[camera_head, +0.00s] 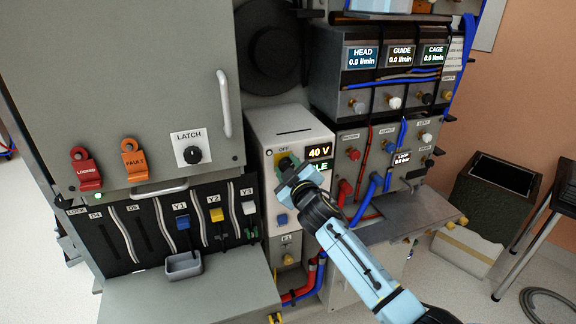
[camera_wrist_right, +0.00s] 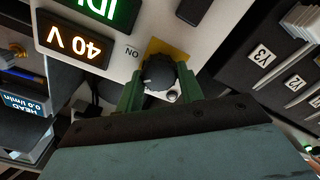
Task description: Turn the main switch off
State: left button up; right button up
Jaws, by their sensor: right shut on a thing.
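The main switch is a dark rotary knob (camera_wrist_right: 158,73) on a yellow plate (camera_wrist_right: 172,48), on the front of a pale power unit (camera_head: 268,131). An "OFF" label shows above it in the head view and an "ON" label beside it in the wrist view. My right gripper (camera_head: 286,166) is at this knob. In the wrist view its green fingers (camera_wrist_right: 159,84) stand on either side of the knob, shut on it. In the head view the gripper hides most of the knob. My left gripper is not in view.
The unit's displays (camera_head: 320,152) read 40 V and, in green, what looks like IDLE. A blue button (camera_head: 282,219) sits below the switch. A cabinet with a LATCH knob (camera_head: 193,154) stands left. Hoses (camera_head: 312,280) run below, and a shelf (camera_head: 190,302) juts out in front.

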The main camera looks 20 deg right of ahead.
jog(key=n, duration=0.4)
jog(key=shift+n+p, duration=0.35)
jog(key=shift+n, duration=0.05)
jog(key=n, duration=0.5)
jog(key=shift+f+p, duration=0.2)
jog(key=shift+p, duration=0.15)
jog(key=o, duration=1)
jog(key=s, duration=1.3)
jog(key=shift+s, duration=0.2)
